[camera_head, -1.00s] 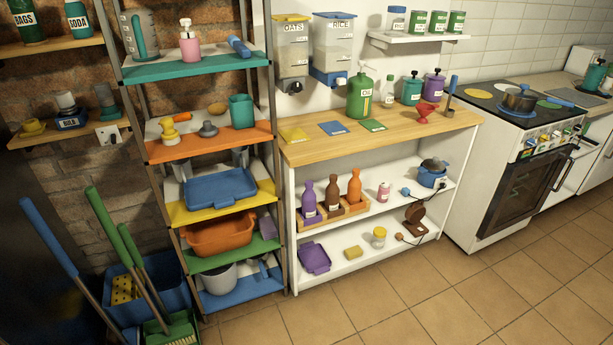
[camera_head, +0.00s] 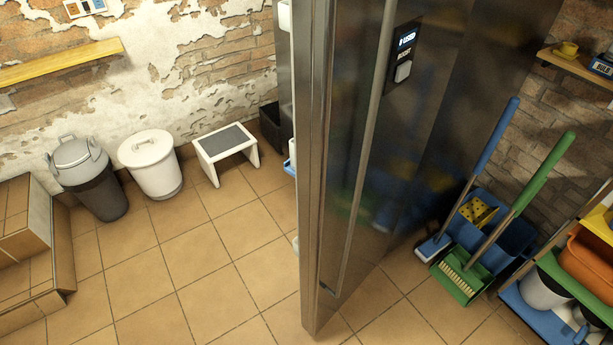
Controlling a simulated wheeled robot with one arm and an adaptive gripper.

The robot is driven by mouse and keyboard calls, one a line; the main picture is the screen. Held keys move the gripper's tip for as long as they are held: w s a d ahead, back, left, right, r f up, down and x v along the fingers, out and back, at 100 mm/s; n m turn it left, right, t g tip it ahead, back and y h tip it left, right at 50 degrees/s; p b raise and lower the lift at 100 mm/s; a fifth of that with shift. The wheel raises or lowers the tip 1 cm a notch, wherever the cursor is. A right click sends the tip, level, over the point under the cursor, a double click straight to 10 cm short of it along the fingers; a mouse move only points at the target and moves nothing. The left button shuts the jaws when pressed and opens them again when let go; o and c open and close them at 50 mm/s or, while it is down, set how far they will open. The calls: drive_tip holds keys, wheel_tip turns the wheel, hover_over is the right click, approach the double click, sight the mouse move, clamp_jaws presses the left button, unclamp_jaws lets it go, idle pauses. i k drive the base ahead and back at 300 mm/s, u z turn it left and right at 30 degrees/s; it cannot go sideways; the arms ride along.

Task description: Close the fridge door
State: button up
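The fridge door (camera_head: 350,190) is a tall, dark, shiny metal panel in the middle of the head view. It stands open, swung out towards me, with its narrow edge (camera_head: 312,200) facing me. A long vertical bar handle (camera_head: 372,130) runs down its outer face, which is turned to the right. A small dark panel with a lit display (camera_head: 405,45) shows near the top. The fridge's inside is mostly hidden behind the door; only a sliver with pale and blue parts shows at the door's left. My gripper is not in view.
Left of the door are a white step stool (camera_head: 225,150), a white bin (camera_head: 152,165), a grey bin (camera_head: 92,185) and cardboard boxes (camera_head: 30,235). Right of it stand a blue bucket (camera_head: 500,232), brooms and a shelf rack (camera_head: 570,290). The tiled floor at front left is clear.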

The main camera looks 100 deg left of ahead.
sight(376, 153)
drive_tip(key=u, duration=2.85)
drive_tip(key=i, duration=1)
drive_tip(key=z, duration=0.65)
drive_tip(key=k, duration=0.95)
drive_tip(key=u, duration=1.15)
